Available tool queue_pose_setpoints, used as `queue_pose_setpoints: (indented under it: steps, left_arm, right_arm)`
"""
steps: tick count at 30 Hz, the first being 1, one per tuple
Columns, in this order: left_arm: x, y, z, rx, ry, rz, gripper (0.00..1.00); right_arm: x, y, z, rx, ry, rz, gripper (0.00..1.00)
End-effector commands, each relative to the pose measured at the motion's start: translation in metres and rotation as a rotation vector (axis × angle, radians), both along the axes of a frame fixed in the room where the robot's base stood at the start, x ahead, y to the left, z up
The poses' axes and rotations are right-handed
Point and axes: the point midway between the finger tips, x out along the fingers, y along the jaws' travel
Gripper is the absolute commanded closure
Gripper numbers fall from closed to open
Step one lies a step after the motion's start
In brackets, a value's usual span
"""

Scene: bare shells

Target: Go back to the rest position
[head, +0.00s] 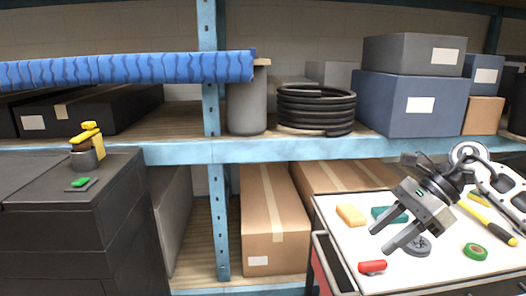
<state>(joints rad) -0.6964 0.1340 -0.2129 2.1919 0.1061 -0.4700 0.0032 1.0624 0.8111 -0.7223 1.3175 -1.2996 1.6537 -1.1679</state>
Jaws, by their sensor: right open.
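My right gripper (382,241) comes in from the right on my arm. Its two grey fingers are apart and point down to the left, with nothing between them. It is above the white top of a tool cart (338,199). A grey round disc (418,248) lies on the cart just beyond the fingers and is partly hidden by them. A teal block (384,214) lies behind the gripper, partly covered by it. My left gripper is not in view.
The cart also bears an orange block (351,215), a red cylinder (372,267), a green tape roll (475,251) and a yellow-handled tool (493,226). Loaded shelves with a blue beam (212,152) run behind.

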Motion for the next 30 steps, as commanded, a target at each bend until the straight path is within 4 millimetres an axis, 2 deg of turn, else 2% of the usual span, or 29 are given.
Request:
queue_pose_setpoints:
  steps: [3,7,9,11,14,17,20,23,24,27,30]
  left_arm:
    - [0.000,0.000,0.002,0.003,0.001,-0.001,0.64]
    - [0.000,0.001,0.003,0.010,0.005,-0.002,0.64]
    - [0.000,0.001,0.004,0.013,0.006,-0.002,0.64]
    - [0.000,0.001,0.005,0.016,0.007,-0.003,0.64]
    - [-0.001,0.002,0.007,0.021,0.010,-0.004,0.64]
    - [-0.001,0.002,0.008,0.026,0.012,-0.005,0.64]
    - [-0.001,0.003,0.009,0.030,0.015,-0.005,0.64]
    - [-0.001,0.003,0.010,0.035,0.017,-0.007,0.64]
    - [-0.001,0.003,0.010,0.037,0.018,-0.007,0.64]
    - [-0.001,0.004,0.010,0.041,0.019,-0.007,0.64]
    - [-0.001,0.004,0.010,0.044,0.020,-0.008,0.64]
  right_arm:
    - [-0.009,0.054,-0.018,0.192,0.081,-0.048,0.58]
    - [-0.028,0.126,-0.026,0.529,0.286,-0.184,0.58]
    - [-0.038,0.156,-0.024,0.740,0.460,-0.300,0.58]
    - [-0.043,0.171,-0.021,0.913,0.630,-0.415,0.58]
    - [-0.047,0.178,-0.023,1.183,0.957,-0.636,0.58]
    - [-0.050,0.166,-0.042,1.418,1.321,-0.886,0.58]
    - [-0.062,0.145,-0.080,1.619,1.708,-1.162,0.58]
    - [-0.090,0.123,-0.130,1.776,2.095,-1.453,0.58]
    - [-0.106,0.116,-0.150,-1.666,-2.043,1.431,0.58]
    - [-0.147,0.106,-0.190,-1.375,-1.830,1.310,0.58]
    - [-0.180,0.102,-0.214,-1.198,-1.684,1.229,0.58]
